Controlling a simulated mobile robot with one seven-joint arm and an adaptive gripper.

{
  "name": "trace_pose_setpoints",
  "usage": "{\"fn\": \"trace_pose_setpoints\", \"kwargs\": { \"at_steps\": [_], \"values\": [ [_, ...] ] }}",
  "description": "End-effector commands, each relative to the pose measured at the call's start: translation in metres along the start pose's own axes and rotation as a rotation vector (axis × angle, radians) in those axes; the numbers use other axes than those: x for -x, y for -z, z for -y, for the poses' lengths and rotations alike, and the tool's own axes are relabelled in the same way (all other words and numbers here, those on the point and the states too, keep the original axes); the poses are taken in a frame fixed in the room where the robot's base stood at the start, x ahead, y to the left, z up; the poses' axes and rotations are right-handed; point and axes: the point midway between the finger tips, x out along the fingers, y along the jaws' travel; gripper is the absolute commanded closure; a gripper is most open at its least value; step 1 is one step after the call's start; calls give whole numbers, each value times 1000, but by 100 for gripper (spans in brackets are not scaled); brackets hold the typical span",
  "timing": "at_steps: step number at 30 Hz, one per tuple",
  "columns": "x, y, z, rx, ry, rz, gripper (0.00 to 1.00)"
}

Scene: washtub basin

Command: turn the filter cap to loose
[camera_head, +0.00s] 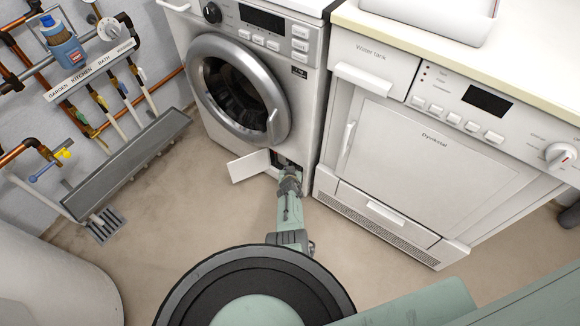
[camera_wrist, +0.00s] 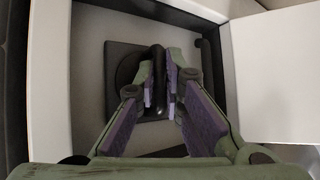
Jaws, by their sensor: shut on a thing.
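The filter cap (camera_wrist: 130,68) is a dark round part with a raised grip bar (camera_wrist: 159,62). It sits on a dark square plate inside a recess at the bottom of the washing machine (camera_head: 272,100). My gripper (camera_wrist: 161,88) has its purple-padded fingers shut on the grip bar from both sides. In the head view my gripper (camera_head: 290,178) reaches into the recess and hides the cap there. The fingers also cover part of the cap's lower right in the wrist view. The bar looks roughly upright in the wrist view.
The white flap (camera_head: 248,166) hangs open left of my gripper; it also shows at the right of the wrist view (camera_wrist: 277,75). A dryer (camera_head: 425,150) stands close on the right. A grey trough (camera_head: 125,165) lies along the left wall under pipes. The floor between is clear.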

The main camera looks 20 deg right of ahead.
Motion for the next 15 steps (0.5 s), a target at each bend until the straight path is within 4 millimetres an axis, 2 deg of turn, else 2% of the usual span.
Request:
{"fn": "trace_pose_setpoints", "kwargs": {
  "at_steps": [13,14,15],
  "values": [
    [0,1,0,39,-30,31,100],
    [0,1,0,39,-30,31,89],
    [0,1,0,39,-30,30,86]
  ]
}}
